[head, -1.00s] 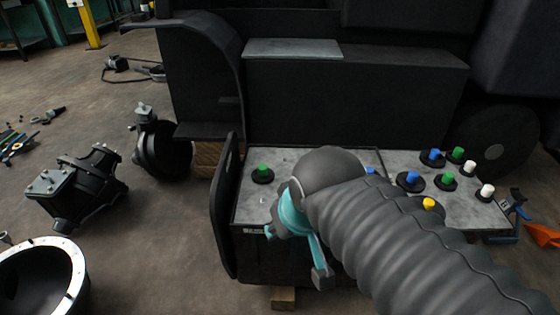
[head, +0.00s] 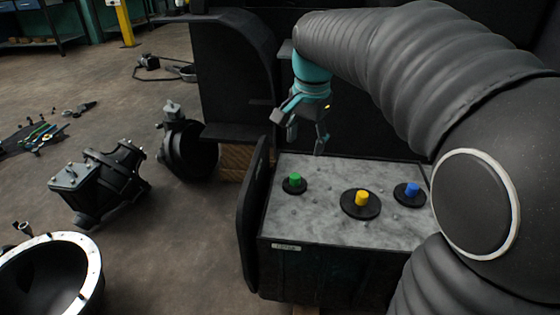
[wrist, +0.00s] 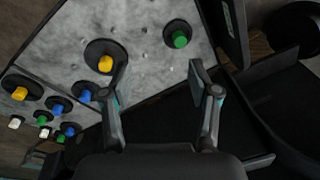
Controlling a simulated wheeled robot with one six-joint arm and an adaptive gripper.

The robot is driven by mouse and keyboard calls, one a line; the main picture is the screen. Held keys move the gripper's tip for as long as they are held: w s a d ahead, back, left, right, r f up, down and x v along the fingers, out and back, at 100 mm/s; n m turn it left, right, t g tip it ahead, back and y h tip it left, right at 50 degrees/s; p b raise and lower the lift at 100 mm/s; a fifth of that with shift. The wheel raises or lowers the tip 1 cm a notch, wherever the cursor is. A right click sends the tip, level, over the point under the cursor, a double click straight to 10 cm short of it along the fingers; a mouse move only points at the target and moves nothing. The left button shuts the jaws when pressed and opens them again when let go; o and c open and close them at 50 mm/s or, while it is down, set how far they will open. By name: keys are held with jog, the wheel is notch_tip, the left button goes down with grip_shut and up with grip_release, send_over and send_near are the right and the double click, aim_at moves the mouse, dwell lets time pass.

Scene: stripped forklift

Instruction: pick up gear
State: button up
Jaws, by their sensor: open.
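Black discs with coloured knobs, which look like the gears, sit on the grey top of a black box (head: 330,232). In the head view I see a green-knobbed one (head: 294,184), a larger yellow-knobbed one (head: 360,202) and a blue-knobbed one (head: 409,193). My gripper (head: 306,142) is open and empty, above the far edge of the box top, behind the green one. In the wrist view, the green-knobbed gear (wrist: 179,42) and the yellow-knobbed gear (wrist: 105,62) lie beyond my open fingers (wrist: 160,72). My arm hides the right part of the box.
Several more knobbed discs (wrist: 43,118) sit on a second grey panel in the wrist view. A dark upright panel (head: 253,215) borders the box's left side. Machine parts (head: 100,185) and a metal-rimmed bowl (head: 50,275) lie on the floor to the left, with clear floor between.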

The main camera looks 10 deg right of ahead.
jog(key=w+f+m+g+b, duration=0.15)
jog(key=w+f+m, duration=0.3)
jog(key=w, duration=0.45)
jog(key=b, duration=0.2)
send_near(295, 176)
jog(key=f, duration=0.5)
jog(key=shift+w+a+f, duration=0.1)
jog(key=shift+w+a, duration=0.1)
jog(key=shift+w, duration=0.2)
jog(key=shift+s+d+f+b, duration=0.1)
jog(key=shift+f+b, duration=0.15)
jog(key=shift+f, duration=1.05)
jog(key=shift+s+d+f+b, duration=0.1)
jog(key=shift+f+b, duration=0.1)
jog(key=shift+f, duration=1.1)
jog(key=shift+c, duration=0.5)
jog(key=c, duration=1.1)
